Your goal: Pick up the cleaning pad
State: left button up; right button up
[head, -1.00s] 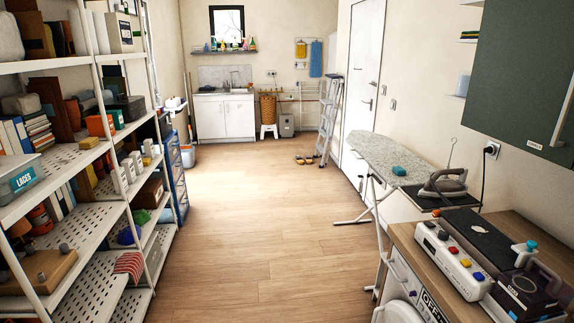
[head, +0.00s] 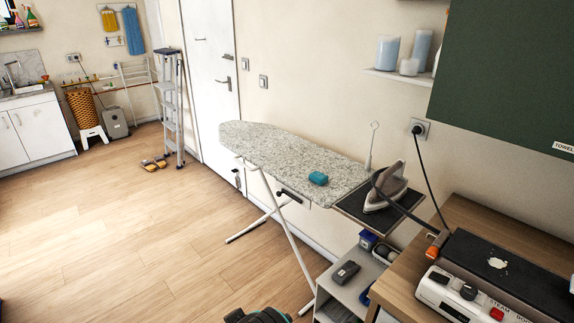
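A small teal block (head: 318,178), which looks like the cleaning pad, lies on the speckled grey ironing board (head: 270,150) near its right end. It is left of the clothes iron (head: 387,190). Nothing is touching the pad from above. Neither of my grippers shows clearly. A dark rounded part with teal trim pokes in at the bottom edge, and I cannot tell if it belongs to my arm.
A grey shelf unit (head: 350,300) stands below. A wooden counter (head: 465,215) with a black-topped steam device (head: 510,275) is at right. The wood floor (head: 130,220) at left is open.

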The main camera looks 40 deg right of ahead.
aim_at(318, 178)
jog(key=i+z, duration=0.3)
jog(key=i, duration=0.25)
jog(key=i+j+z, duration=0.2)
jog(key=i+z, duration=0.15)
jog(key=i, duration=0.2)
